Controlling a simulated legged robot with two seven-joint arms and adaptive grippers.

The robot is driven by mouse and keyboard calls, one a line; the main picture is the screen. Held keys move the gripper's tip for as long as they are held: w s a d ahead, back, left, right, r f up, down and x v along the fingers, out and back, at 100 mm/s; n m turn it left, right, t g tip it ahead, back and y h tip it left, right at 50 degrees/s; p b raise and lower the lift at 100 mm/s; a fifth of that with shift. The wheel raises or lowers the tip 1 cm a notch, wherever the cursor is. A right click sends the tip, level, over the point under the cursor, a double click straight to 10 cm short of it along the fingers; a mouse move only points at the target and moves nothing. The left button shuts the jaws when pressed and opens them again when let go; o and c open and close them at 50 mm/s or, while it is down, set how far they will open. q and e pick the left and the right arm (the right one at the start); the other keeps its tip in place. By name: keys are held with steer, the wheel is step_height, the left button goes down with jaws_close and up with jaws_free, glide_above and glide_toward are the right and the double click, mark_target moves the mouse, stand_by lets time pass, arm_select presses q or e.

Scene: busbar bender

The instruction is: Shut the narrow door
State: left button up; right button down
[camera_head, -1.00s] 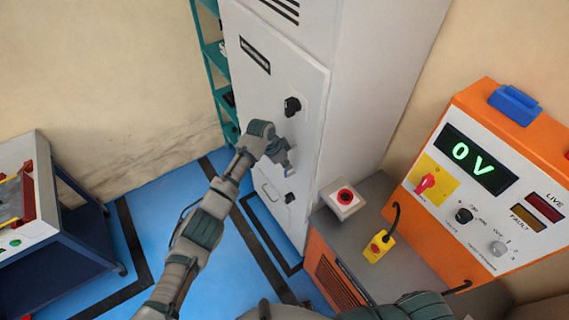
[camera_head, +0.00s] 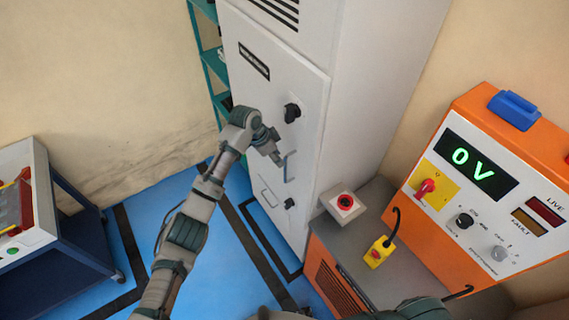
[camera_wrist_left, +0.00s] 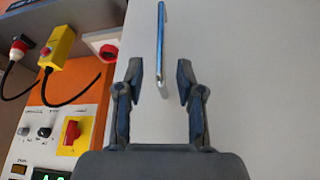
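The narrow door (camera_head: 270,100) is the tall pale grey front of the cabinet. It looks almost flush, but I cannot tell whether it is fully shut. Its bar handle (camera_head: 289,166) stands out at mid height, and it also shows in the left wrist view (camera_wrist_left: 161,45). My left gripper (camera_head: 276,152) is just left of the handle. In the left wrist view my left gripper (camera_wrist_left: 160,80) is open, with the lower end of the handle between or just beyond the fingertips. I see no contact. My right gripper is not visible.
A red button box (camera_head: 344,203) and a yellow pendant (camera_head: 379,252) are on the grey-topped unit right of the door. An orange power panel (camera_head: 480,175) stands farther right. A teal shelf (camera_head: 212,62) is behind the cabinet.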

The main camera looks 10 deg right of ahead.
arm_select(q)
steer(key=a+f+n+b, duration=0.1)
steer(key=a+f+n, duration=0.2)
steer(key=f, duration=0.7)
steer(key=a+f+n, duration=0.2)
steer(key=a+f, duration=0.1)
steer(key=f, duration=0.6)
steer(key=s+a+f+n+t+y+b, duration=0.1)
steer(key=s+a+f+n, duration=0.3)
steer(key=f, duration=0.9)
steer(key=s+a+f+n, duration=0.1)
steer(key=s+a+f, duration=0.4)
steer(key=f, duration=0.7)
steer(key=s+a+f+n+y+b, duration=0.1)
steer(key=s+a+f, duration=0.4)
steer(key=s+f, duration=0.45)
steer(key=s+a+f+n+y, duration=0.1)
steer(key=s+a+f+n, duration=0.1)
steer(key=s+a+f, duration=0.75)
steer(key=s, duration=0.7)
steer(key=s+a+f+y, duration=0.1)
steer(key=s+a+f, duration=0.2)
steer(key=s, duration=0.7)
steer(key=s+a+f+n, duration=0.1)
steer(key=s+a+f, duration=0.1)
steer(key=s, duration=0.8)
steer(key=shift+s+a+f+g+y+b, duration=0.2)
steer(key=shift+a+g+y+b, duration=0.1)
steer(key=shift+a+g+b, duration=0.25)
